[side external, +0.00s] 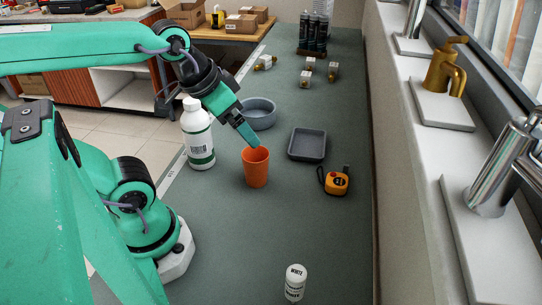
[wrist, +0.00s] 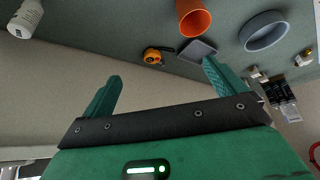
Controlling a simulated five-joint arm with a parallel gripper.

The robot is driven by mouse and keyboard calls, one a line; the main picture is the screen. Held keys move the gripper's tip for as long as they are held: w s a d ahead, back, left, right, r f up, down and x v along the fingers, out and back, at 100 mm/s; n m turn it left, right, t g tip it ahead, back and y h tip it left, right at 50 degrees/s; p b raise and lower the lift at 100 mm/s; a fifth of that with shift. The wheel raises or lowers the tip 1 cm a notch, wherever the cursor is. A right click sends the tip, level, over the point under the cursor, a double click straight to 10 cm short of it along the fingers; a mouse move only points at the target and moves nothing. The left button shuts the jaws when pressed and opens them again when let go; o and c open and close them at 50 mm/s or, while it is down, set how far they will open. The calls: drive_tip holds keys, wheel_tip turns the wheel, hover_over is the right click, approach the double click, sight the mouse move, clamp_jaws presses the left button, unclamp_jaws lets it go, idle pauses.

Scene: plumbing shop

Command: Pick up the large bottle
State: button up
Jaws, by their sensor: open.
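The large bottle (side external: 198,135) is white with a green-banded label and a white cap. It stands upright on the grey-green bench, left of the orange cup (side external: 256,167) in the side view. My gripper (side external: 250,138) is open and empty, to the right of the bottle and apart from it. Its fingertip overlaps the cup's rim in the side view; I cannot tell whether they touch. In the wrist view both fingers (wrist: 162,71) are spread with nothing between them. I do not make out the large bottle there.
A round grey bowl (side external: 260,114) lies behind the cup. A dark square tray (side external: 307,144) and an orange tape measure (side external: 336,182) are to its right. A small white bottle (side external: 295,283) stands at the front. Brass fittings (side external: 309,64) and dark cans (side external: 313,33) are farther back.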

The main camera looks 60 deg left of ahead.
drive_tip(key=m+g, duration=0.2)
drive_tip(key=g, duration=0.3)
approach(192, 101)
drive_tip(key=f, duration=0.3)
drive_tip(key=w+f, duration=0.1)
drive_tip(key=f, duration=0.1)
drive_tip(key=shift+d, duration=0.25)
drive_tip(key=shift+s+a+f+g, duration=0.15)
drive_tip(key=shift+s+a+g, duration=0.1)
drive_tip(key=shift+a+g, duration=0.1)
drive_tip(key=shift+f, duration=0.1)
drive_tip(key=shift+f, duration=1.2)
drive_tip(key=shift+f, duration=0.1)
